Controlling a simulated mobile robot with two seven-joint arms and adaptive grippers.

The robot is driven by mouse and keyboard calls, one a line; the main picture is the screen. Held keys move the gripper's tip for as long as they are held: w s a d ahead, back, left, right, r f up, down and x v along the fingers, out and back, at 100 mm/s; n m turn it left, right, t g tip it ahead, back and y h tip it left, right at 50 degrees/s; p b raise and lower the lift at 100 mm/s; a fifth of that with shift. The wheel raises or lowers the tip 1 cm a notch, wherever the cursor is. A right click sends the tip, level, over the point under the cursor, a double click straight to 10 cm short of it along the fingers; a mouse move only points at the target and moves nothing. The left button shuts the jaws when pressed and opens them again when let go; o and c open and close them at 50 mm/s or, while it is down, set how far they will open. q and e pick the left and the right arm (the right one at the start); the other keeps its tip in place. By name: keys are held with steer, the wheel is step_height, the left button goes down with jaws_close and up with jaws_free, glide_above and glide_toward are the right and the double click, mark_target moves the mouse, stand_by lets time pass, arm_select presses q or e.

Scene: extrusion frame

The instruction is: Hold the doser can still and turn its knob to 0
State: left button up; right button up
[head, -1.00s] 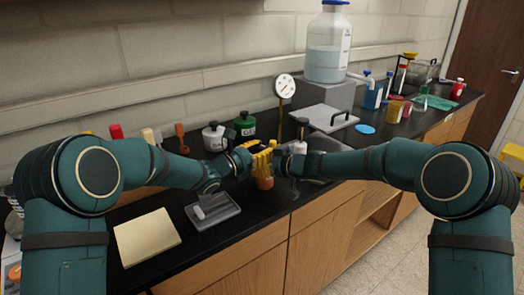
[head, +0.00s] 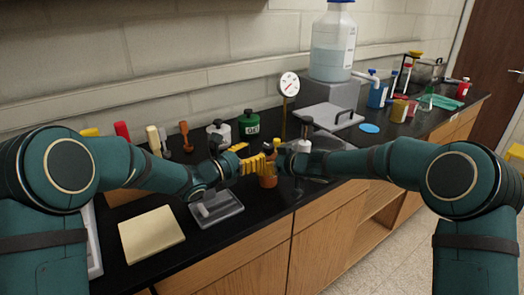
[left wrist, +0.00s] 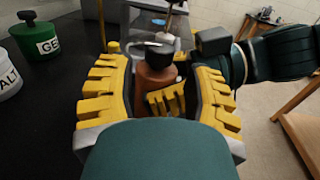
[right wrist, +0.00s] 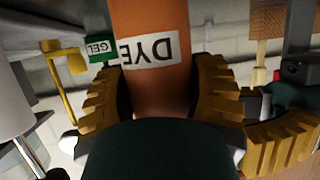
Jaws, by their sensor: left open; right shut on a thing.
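The orange doser can (head: 267,181) has a white DYE label (right wrist: 150,50), upside down in the right wrist view. My right gripper (right wrist: 160,88) is shut on the can's sides. In the left wrist view the can's black knob (left wrist: 160,56) points up, and the can body (left wrist: 150,78) shows below it. My left gripper (left wrist: 158,88) is open, its yellow fingers on either side of the can and knob with visible gaps. In the head view the left gripper (head: 247,158) hides the can's top. The knob's scale and setting cannot be read.
A green GEL can (head: 249,126) and a white can (head: 218,132) stand close behind. A round dial gauge (head: 289,84) rises behind the grippers. A grey tray (head: 232,210) and a cream pad (head: 150,235) lie on the black counter near its front edge.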

mark_target(268, 145)
arm_select(q)
steer(key=v, duration=0.3)
stand_by(0.4)
steer(key=shift+w+d+m+g+h, duration=1.05)
steer(key=shift+w+d+m+g, duration=0.55)
steer(key=shift+g, duration=0.45)
steer(key=shift+w+d+m+g+h, duration=1.05)
steer(key=shift+w+d+m+g, duration=0.45)
steer(key=shift+g, duration=0.55)
steer(key=shift+s+d, duration=0.1)
steer(key=shift+d, duration=0.05)
